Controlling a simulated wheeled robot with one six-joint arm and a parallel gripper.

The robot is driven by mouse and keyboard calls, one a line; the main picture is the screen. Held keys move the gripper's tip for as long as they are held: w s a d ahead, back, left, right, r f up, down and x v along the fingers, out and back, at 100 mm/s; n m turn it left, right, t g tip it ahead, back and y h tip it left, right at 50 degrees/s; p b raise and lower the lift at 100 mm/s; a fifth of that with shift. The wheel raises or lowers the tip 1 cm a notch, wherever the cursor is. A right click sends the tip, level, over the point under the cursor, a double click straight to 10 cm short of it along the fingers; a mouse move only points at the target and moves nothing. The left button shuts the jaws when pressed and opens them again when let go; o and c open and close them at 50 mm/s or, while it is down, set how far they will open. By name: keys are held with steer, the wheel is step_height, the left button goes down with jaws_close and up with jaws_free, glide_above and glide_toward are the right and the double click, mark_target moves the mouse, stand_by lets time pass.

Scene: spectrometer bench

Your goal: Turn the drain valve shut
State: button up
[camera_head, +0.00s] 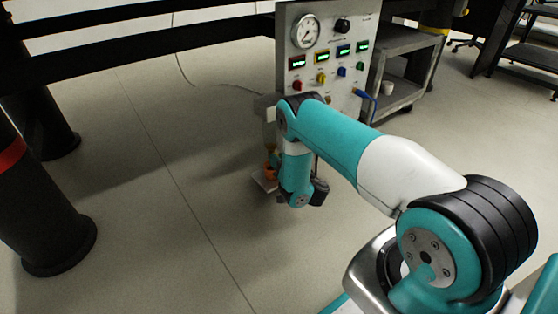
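A light grey control panel (326,68) stands upright at the top centre. A blue lever handle (364,96) sticks out near its lower right edge. I cannot tell for certain which of these is the drain valve. My arm reaches from the lower right, and its wrist hangs down in front of the panel's lower left. A dark part at the wrist's end (320,191) may be my gripper. Its fingers, and any contact, are hidden.
The panel carries a round gauge (306,31), a black knob (342,26), several lit displays and coloured knobs. A grey cart (405,42) with a white cup (387,88) stands behind it. Dark columns (45,215) stand at left. The floor (150,200) between is clear.

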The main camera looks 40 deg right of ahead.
steer(key=shift+n, duration=0.3)
steer(key=shift+n+p, duration=0.4)
steer(key=shift+n, duration=2.8)
steer(key=o, duration=0.7)
steer(key=shift+c, duration=0.2)
